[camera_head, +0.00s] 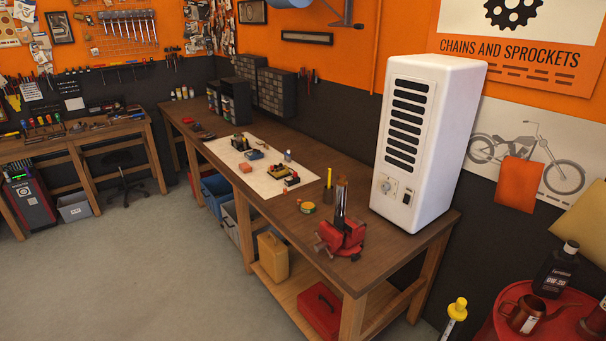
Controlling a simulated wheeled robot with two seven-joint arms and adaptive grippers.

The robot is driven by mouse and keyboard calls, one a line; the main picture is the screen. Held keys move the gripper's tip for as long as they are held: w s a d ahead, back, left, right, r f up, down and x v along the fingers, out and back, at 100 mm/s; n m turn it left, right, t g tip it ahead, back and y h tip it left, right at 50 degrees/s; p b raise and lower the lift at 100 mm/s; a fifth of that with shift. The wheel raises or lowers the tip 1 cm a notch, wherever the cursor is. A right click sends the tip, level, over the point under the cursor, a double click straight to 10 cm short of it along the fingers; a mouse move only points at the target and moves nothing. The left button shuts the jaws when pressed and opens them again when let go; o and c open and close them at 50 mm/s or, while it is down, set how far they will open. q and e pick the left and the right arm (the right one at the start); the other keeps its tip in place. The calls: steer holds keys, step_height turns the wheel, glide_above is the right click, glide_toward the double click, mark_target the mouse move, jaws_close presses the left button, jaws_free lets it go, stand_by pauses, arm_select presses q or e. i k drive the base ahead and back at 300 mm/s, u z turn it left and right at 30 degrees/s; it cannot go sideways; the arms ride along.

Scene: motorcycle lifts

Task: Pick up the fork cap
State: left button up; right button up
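I cannot single out the fork cap for sure. A dark upright tube (341,203) stands in a red vise (341,240) near the front end of the long wooden workbench (364,271). Left of the vise lie a small round green and orange item (307,207) and a tiny orange piece (299,200). A pale mat (257,184) farther back holds several small parts, among them a small orange block (246,168); they are too small to identify. Neither of my grippers is in view.
A tall white cabinet-like unit (455,130) stands on the bench right of the vise. A red round-topped surface (565,325) with a dark bottle (556,270) and a copper can (528,314) is at lower right. The grey floor (170,270) left of the bench is clear.

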mark_target(342, 183)
steer(key=u, duration=0.05)
steer(key=i, duration=1.35)
steer(key=z, duration=0.75)
